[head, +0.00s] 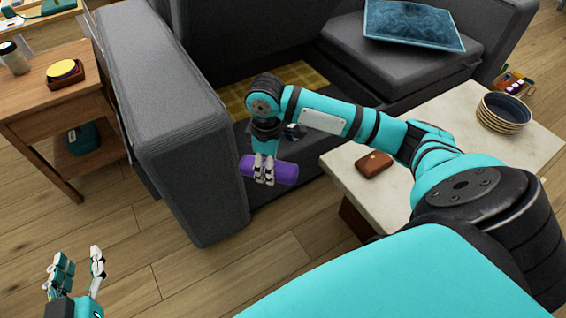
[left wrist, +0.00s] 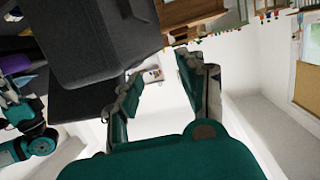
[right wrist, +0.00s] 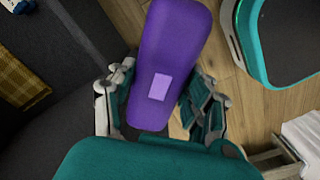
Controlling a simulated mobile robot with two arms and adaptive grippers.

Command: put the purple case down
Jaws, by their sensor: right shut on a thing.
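The purple case (head: 284,173) is a rounded, elongated case, held lengthwise across my right gripper (head: 264,172) in the head view. My right gripper is shut on it, in front of the grey sofa's seat edge and above the floor. In the right wrist view the purple case (right wrist: 172,50) shows a pale lilac square on its face, with a finger on either side. My left gripper (head: 78,262) is open and empty over the wood floor at the lower left. The left wrist view also shows its spread fingers (left wrist: 155,85).
A pale-topped table (head: 345,180) at the right bears a brown case (head: 374,164) and stacked bowls (head: 504,112). The grey sofa (head: 180,120) has a yellow checked blanket (head: 235,100) and a blue cushion (head: 412,24). A wooden side table (head: 40,105) stands left. Floor at lower left is clear.

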